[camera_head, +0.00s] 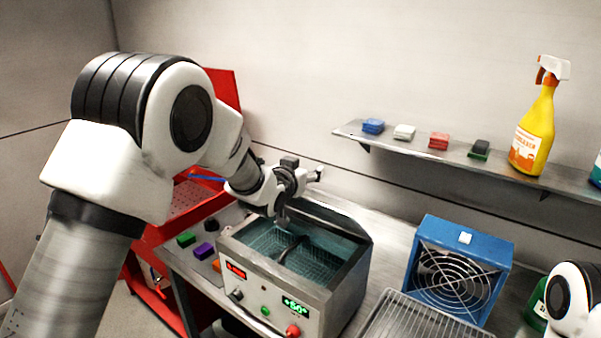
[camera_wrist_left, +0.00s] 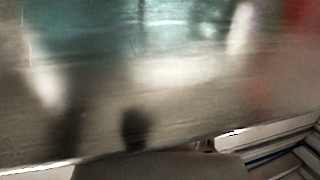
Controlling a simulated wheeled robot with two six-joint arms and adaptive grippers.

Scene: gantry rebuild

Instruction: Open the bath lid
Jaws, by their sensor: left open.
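The bath (camera_head: 262,290) is a steel box with a red display, a green display and knobs on its front. Its top stands open, showing teal liquid, a wire basket and a dark curved handle (camera_head: 291,249) inside. A steel panel, apparently the lid (camera_head: 345,222), stands raised along the back edge. My left gripper (camera_head: 283,220) is open at the bath's back left, near the lid; whether it touches is not clear. In the left wrist view a blurred, shiny metal surface with teal reflections fills most of the picture. My right gripper is out of view.
A blue fan box (camera_head: 460,265) and a wire rack (camera_head: 420,318) stand right of the bath. Purple (camera_head: 204,250) and green (camera_head: 186,238) blocks lie to its left, near a red cart (camera_head: 185,205). A wall shelf (camera_head: 400,143) holds several small blocks and a yellow spray bottle (camera_head: 535,130).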

